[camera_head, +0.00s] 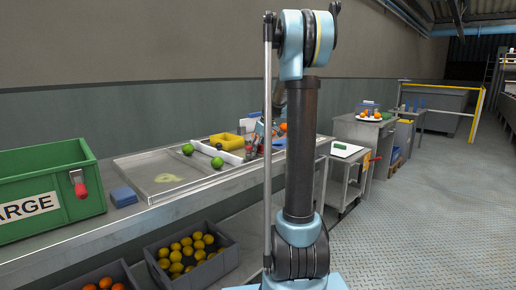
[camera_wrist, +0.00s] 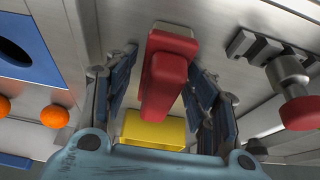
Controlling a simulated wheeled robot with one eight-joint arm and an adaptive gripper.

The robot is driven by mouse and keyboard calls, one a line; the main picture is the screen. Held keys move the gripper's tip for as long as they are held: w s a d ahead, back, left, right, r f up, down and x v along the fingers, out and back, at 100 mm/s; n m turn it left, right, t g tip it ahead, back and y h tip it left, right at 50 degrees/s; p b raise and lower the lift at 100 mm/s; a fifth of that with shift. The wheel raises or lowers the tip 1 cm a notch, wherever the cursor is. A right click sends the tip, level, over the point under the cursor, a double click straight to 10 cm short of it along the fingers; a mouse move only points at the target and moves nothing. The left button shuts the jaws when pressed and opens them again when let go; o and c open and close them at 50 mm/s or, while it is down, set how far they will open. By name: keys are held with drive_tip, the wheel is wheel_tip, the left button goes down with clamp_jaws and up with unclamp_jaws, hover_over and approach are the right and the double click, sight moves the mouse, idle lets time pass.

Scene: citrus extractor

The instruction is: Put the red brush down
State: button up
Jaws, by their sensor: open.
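The red brush (camera_wrist: 167,75) is in the middle of the wrist view, with a pale bristle edge at its far end and its handle pointing toward my palm. My gripper (camera_wrist: 160,66) is open, with one blue-padded finger on each side of the brush and visible space between the pads and the brush. The brush appears to be on or just over the grey metal surface; I cannot tell whether it touches it. In the head view my gripper (camera_head: 264,129) is over the far end of the metal counter, largely behind my arm, and the brush cannot be made out.
A yellow block-like thing (camera_wrist: 152,130) lies near the brush handle. A metal fitting with a red knob (camera_wrist: 301,113) stands to the right. Oranges (camera_wrist: 54,116) and a blue panel (camera_wrist: 28,52) are at left. Green fruit (camera_head: 217,162) lies on the counter (camera_head: 150,215).

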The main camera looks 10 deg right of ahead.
drive_tip(key=shift+r, duration=0.6)
drive_tip(key=v, duration=1.7)
drive_tip(key=s+a+f+m, duration=0.1)
drive_tip(key=s+f, duration=0.3)
drive_tip(key=s, duration=0.3)
drive_tip(key=s+a+f+m+h, duration=0.1)
drive_tip(key=s+a+f, duration=0.1)
drive_tip(key=s+f, duration=0.35)
drive_tip(key=s+a+f+m, duration=0.1)
drive_tip(key=s+f, duration=0.1)
drive_tip(key=s, duration=0.6)
drive_tip(key=s+f+m+g+h, duration=0.1)
drive_tip(key=s+f+m, duration=0.3)
drive_tip(key=s+f, duration=1.4)
drive_tip(key=shift+s+f+h, duration=0.25)
drive_tip(key=shift+s+h, duration=0.05)
drive_tip(key=shift+w+f, duration=0.2)
drive_tip(key=shift+w, duration=0.25)
drive_tip(key=shift+o, duration=0.6)
